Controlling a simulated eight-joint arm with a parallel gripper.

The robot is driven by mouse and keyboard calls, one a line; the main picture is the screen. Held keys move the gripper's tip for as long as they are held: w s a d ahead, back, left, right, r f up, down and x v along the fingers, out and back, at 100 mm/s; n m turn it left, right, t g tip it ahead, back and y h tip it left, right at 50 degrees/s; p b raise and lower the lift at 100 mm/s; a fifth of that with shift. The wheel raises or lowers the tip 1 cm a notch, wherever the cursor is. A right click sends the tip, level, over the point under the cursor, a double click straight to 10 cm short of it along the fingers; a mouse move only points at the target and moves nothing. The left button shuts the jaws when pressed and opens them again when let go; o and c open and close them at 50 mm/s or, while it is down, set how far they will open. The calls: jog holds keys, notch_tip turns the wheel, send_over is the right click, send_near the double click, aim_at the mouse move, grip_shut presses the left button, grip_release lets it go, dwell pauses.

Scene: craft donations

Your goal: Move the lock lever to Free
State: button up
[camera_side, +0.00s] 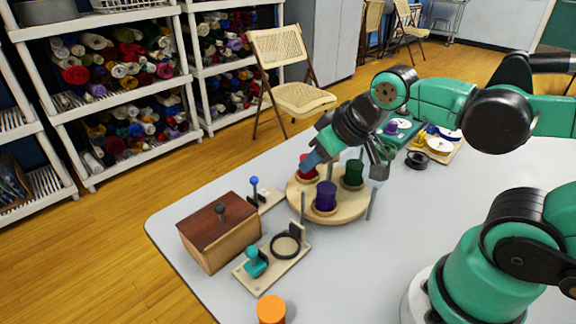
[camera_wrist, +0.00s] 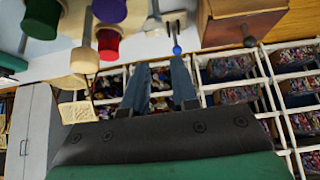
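The lock lever with a blue ball knob (camera_side: 254,181) stands on a small pale plate (camera_side: 270,197) between the wooden box and the round turntable. Its blue knob also shows in the wrist view (camera_wrist: 177,50), close to the tip of the right-hand finger in the picture. My gripper (camera_side: 312,160) is above the turntable, to the right of the lever in the side view. In the wrist view my gripper (camera_wrist: 160,66) has its two blue-grey fingers apart, with nothing held between them. No Free marking is readable, so the lever's setting cannot be told.
The turntable (camera_side: 341,210) carries red, purple and green spools and upright posts near my gripper. A brown-lidded box (camera_side: 221,232) stands left of the lever. A plate with a teal handle and black ring (camera_side: 272,262) lies in front.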

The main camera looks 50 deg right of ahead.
jog(key=shift+s+f, duration=0.15)
jog(key=shift+s, duration=0.05)
jog(key=shift+c, duration=0.2)
grip_shut()
jog(key=w+a+r+n+g, duration=0.1)
jog(key=w+a+r, duration=0.1)
jog(key=w, duration=0.4)
jog(key=w+a+r+n+g, duration=0.1)
jog(key=w+a+r, duration=0.1)
jog(key=w, duration=0.5)
jog(key=shift+a+r+h, duration=0.15)
jog(key=shift+r+h, duration=0.15)
jog(key=shift+r, duration=0.3)
jog(key=shift+w, duration=0.1)
